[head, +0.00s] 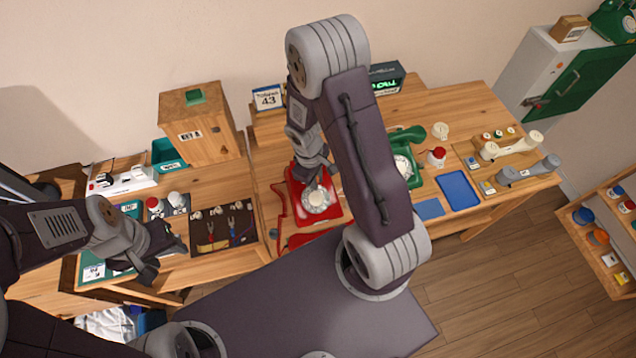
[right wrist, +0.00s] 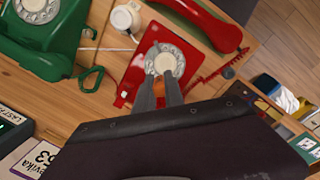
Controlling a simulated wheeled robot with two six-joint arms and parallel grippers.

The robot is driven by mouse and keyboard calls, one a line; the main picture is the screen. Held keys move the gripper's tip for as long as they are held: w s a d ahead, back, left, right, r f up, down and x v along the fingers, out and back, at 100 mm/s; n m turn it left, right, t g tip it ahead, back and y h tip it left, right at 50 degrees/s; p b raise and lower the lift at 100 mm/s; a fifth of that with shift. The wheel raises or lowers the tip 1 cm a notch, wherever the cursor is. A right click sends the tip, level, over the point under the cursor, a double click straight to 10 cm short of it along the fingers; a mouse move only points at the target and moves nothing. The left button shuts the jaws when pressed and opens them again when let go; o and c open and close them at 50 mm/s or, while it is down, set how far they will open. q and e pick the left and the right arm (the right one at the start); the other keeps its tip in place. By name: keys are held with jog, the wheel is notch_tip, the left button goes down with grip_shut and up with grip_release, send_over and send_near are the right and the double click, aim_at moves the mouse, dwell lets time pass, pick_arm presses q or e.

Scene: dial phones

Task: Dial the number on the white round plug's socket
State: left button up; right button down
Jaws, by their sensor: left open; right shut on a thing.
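The red dial phone (head: 299,196) stands on the desk with its white round dial (head: 317,200) facing up. It also shows in the right wrist view (right wrist: 133,83). Its red handset (right wrist: 205,22) lies off the cradle beside it. My right gripper (right wrist: 158,60) is down at the dial (right wrist: 172,62), shut, fingers over the dial's edge; exactly what lies between the fingertips is hidden. A white round plug-like piece (right wrist: 125,17) sits between the red phone and the green dial phone (right wrist: 40,35); I cannot read a number there. My left gripper (head: 152,246) is open and empty over the left desk.
A tool tray (head: 223,228) lies between my left gripper and the red phone. A wooden box (head: 200,122) and a number card (head: 267,97) stand at the back. A blue tray (head: 458,189) and several handsets lie at the right. My right arm covers the middle of the head view.

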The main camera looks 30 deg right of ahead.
jog(key=shift+s+r, duration=0.1)
dwell(0.3)
jog(key=shift+w+d+f+b, duration=0.1)
jog(key=shift+w+f+b, duration=0.25)
jog(key=shift+f, duration=0.35)
jog(key=shift+w+d+f+b, duration=0.1)
jog(key=shift+w+f+b, duration=0.25)
jog(key=shift+f, duration=0.4)
jog(key=shift+w+d+f+b, duration=0.1)
jog(key=shift+w+f+b, duration=0.2)
jog(key=shift+f, duration=0.4)
jog(key=shift+f, duration=0.1)
jog(key=shift+w+f, duration=0.1)
jog(key=shift+f, duration=0.15)
jog(key=shift+w+f+b, duration=0.2)
jog(key=shift+f+b, duration=0.25)
jog(key=shift+b, duration=0.15)
jog(key=shift+s+d, duration=0.1)
jog(key=shift+d, duration=0.05)
jog(key=shift+s+d, duration=0.2)
jog(key=shift+d, duration=0.25)
